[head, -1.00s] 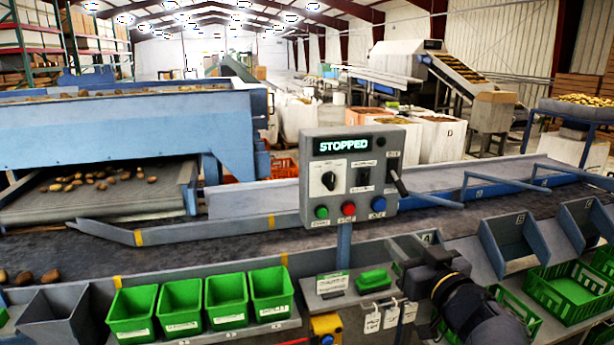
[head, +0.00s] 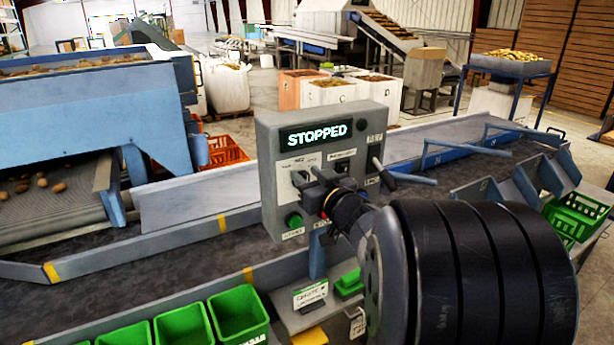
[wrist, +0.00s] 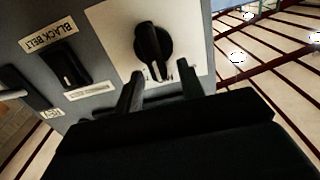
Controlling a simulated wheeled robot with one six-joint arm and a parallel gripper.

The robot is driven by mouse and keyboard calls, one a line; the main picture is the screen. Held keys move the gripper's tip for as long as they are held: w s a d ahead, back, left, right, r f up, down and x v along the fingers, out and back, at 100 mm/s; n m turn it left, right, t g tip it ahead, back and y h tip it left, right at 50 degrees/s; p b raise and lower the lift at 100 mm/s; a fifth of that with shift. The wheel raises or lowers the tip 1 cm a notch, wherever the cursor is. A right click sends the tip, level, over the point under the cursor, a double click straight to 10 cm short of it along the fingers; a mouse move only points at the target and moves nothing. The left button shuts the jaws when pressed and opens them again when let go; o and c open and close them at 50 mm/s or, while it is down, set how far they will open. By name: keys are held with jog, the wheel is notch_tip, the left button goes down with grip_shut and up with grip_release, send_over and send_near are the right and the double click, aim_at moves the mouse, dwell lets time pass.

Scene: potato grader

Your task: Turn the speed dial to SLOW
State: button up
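The speed dial (wrist: 152,45) is a black knob on a white plate, seen large in the wrist view, where the picture is turned over. My gripper (wrist: 158,76) is open, its two dark fingers apart at the near edge of the knob. I cannot tell whether they touch it. The dial's plate markings are too blurred to read. In the head view my gripper (head: 308,178) is in front of the grey control panel (head: 266,190) and hides most of the dial. The panel's display (head: 316,136) reads STOPPED.
A black switch (wrist: 68,70) labelled BLACK BELT sits beside the dial plate. A lever (head: 384,174) sticks out at the panel's right side. A green button (head: 294,220) is below the dial. Green bins (head: 238,312) and the conveyor (head: 150,258) lie around the panel.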

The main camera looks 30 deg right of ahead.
grip_shut()
dwell(0.3)
jog(key=shift+a+f, duration=0.1)
jog(key=shift+a+f+n+b, duration=0.1)
jog(key=shift+a+n+b, duration=0.15)
jog(key=shift+n+b, duration=0.85)
jog(key=shift+a+f+n+b, duration=0.1)
jog(key=shift+a+n+b, duration=0.35)
jog(key=shift+n, duration=1.1)
jog(key=shift+a+f+n+b, duration=0.1)
jog(key=shift+n+b, duration=0.9)
jog(key=shift+n, duration=0.35)
grip_release()
